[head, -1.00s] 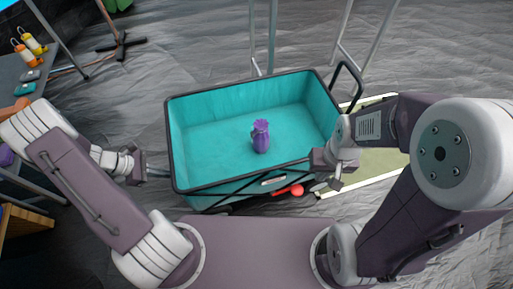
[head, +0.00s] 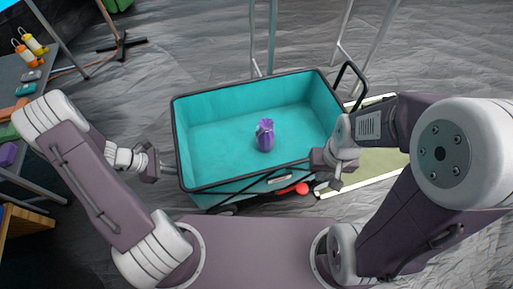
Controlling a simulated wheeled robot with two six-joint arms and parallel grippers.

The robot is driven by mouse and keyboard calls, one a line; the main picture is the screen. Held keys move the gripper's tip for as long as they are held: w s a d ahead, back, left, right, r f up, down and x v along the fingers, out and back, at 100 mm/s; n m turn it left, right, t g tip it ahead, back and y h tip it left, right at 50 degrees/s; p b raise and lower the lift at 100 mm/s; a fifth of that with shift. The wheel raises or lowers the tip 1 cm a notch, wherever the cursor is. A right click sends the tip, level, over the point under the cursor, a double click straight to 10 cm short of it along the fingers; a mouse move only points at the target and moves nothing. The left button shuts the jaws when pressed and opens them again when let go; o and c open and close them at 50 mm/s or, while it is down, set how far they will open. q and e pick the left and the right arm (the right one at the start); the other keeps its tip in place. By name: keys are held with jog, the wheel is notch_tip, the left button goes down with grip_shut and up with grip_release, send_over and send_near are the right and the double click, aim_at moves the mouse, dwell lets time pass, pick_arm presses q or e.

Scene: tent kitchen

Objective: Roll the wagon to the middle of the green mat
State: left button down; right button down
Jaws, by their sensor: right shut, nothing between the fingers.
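The teal wagon (head: 215,160) with a dark rim stands in the middle of the head view. My right gripper (head: 326,183) is shut and empty by the wagon's front right corner.
A black wagon handle (head: 351,80) rises at the right end. A red round thing (head: 302,188) shows by the wagon's front. Metal legs (head: 262,45) stand behind the wagon. A table with orange and yellow lanterns (head: 32,45) is at the left.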

pick_arm(q)
jog(key=w+d+p, duration=0.1)
jog(key=w+d, duration=0.4)
jog(key=d, duration=1)
jog(key=w+d+p, duration=0.1)
jog(key=w+d, duration=0.4)
jog(key=d, duration=1.1)
jog(key=w+d+p, duration=0.1)
jog(key=w+d, duration=0.4)
jog(key=d, duration=1.1)
jog(key=shift+p, duration=0.4)
jog(key=shift+d, duration=0.1)
